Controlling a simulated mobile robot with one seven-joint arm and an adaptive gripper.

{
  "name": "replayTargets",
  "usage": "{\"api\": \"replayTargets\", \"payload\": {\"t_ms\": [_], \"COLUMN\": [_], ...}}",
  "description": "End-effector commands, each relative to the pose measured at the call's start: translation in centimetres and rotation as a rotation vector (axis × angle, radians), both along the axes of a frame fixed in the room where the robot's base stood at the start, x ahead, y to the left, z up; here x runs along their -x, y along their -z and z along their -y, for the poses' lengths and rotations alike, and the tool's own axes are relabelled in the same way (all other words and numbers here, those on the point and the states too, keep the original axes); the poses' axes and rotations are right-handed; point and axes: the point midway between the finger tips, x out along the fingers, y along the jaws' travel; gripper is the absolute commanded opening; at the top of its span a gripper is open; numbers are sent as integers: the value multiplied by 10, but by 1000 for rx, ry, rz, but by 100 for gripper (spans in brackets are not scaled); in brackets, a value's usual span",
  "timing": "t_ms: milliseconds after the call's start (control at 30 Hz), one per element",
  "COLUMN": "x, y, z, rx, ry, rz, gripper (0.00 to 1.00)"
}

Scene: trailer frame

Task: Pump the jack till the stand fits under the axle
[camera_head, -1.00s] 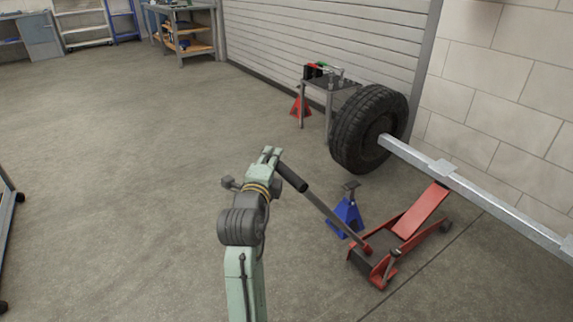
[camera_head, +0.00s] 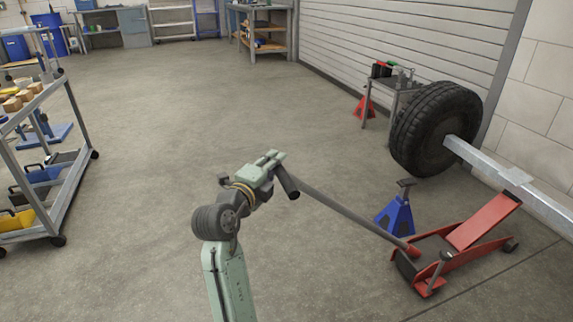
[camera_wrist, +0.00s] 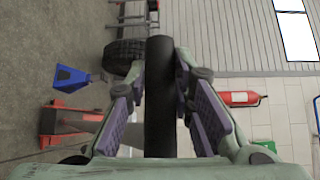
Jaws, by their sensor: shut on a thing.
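The red floor jack (camera_head: 457,244) stands on the floor at the right, its long grey handle (camera_head: 345,209) slanting up to the left. My gripper (camera_head: 278,172) is shut on the black grip of the jack handle (camera_head: 288,184); in the wrist view the grip (camera_wrist: 160,95) runs between the two purple-padded fingers. The jack's raised red arm reaches up to the silver axle (camera_head: 515,177); I cannot tell whether they touch. The blue stand (camera_head: 397,214) stands on the floor beside the jack, below and left of the axle, not under it. A black tyre (camera_head: 437,130) is on the axle's end.
A small metal table (camera_head: 391,84) with tools and a red stand (camera_head: 364,108) are behind the tyre. A shelf cart (camera_head: 62,170) stands at the left. The floor between is clear. A red extinguisher (camera_wrist: 240,98) hangs on the wall in the wrist view.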

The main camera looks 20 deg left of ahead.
Motion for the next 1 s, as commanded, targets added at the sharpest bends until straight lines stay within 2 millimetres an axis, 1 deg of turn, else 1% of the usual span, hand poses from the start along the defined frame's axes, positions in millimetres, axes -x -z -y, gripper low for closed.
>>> {"api": "replayTargets", "payload": {"t_ms": [33,233,267,533,867,967,1000], "x": [0,0,0,0,0,0,0], "y": [10,10,9,6,2,-6,-12], "z": [-3,-3,-3,-1,0,0,0], "rx": [7,8,8,5,2,1,0], "ry": [-4,-3,-3,0,1,2,2], "rz": [-22,-22,-22,-16,-11,-8,-8], "gripper": [0,0,24,42,42,42,42]}}
